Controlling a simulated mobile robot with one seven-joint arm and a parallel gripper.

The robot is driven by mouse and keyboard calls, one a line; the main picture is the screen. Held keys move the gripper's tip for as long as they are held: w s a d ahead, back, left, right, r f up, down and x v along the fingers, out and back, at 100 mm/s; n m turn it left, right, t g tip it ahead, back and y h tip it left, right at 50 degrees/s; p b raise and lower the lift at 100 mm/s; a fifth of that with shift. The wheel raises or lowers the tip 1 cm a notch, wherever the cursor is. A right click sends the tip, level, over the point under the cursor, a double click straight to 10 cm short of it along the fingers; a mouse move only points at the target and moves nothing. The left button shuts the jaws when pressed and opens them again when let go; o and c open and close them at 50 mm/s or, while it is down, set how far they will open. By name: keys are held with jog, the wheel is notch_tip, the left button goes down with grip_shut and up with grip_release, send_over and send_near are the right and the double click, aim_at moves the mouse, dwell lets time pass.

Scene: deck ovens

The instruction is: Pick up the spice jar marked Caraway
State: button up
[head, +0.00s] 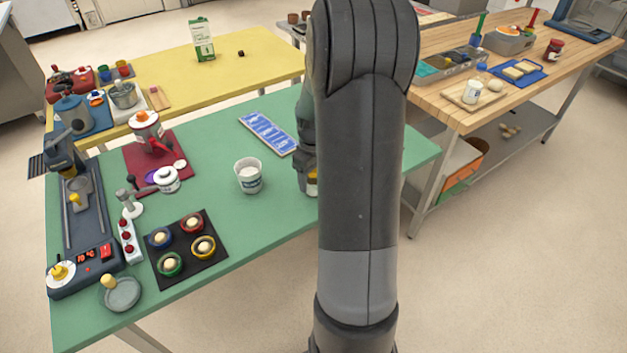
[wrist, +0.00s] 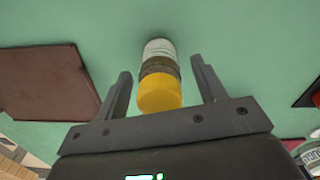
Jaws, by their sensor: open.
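A small jar with a yellow lid, a dark brown band and a pale lower part (wrist: 160,75) stands on the green table between the two fingers of my gripper (wrist: 160,72) in the wrist view. My gripper is open, with a visible gap on either side of the jar. No name can be read on the jar, so I cannot tell if it is Caraway. In the head view a small part of a jar (head: 312,186) shows below my gripper, and my arm hides the rest.
A white tub (head: 249,176) stands left of the jar on the green table (head: 272,212). A blue lettered panel (head: 268,134) lies behind. A black mat (head: 185,250) with several coloured rings lies front left. In the wrist view a brown board (wrist: 42,82) lies left.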

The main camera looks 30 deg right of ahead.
jog(key=shift+f, duration=0.45)
jog(key=shift+c, duration=0.2)
jog(key=c, duration=1.1)
